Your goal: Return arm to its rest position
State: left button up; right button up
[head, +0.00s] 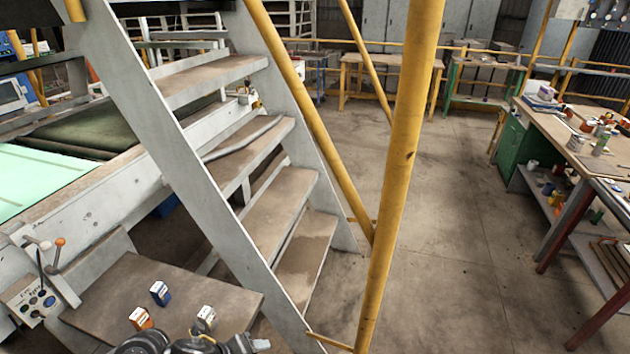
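A dark arm of mine shows at the bottom edge, low over the front of the small brown table (125,285). It runs from the left toward the right, so I take it as my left arm. Its grey gripper (250,343) is at the right end, near the table's front right corner. The gripper is small and partly cut off by the frame, and I cannot tell whether its fingers are apart. I see nothing clearly held in it. My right gripper is not in view.
Three small boxes, orange (141,319), blue (160,293) and grey (205,318), stand on the table near my arm. A control panel (35,300) with levers is at left. Metal stairs (270,210) and a yellow post (398,170) rise close by. Open floor (470,240) lies right.

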pick_arm(q)
jog(key=s+a+n+g+y, duration=0.15)
jog(key=s+a+n, duration=0.35)
jog(key=s+n, duration=0.65)
jog(key=s+a+n+y, duration=0.35)
jog(key=s+n, duration=0.25)
jog(key=n, duration=1)
notch_tip(320, 180, down, 32)
jog(key=s+a+g+b, duration=0.1)
jog(key=s+g+b, duration=0.1)
jog(key=b, duration=0.3)
jog(key=s+a+f+g+b, duration=0.1)
jog(key=s+a+f+b, duration=0.2)
jog(key=s+f, duration=1.3)
notch_tip(320, 180, down, 2)
jog(key=shift+s+f, duration=0.15)
jog(key=shift+f, duration=0.05)
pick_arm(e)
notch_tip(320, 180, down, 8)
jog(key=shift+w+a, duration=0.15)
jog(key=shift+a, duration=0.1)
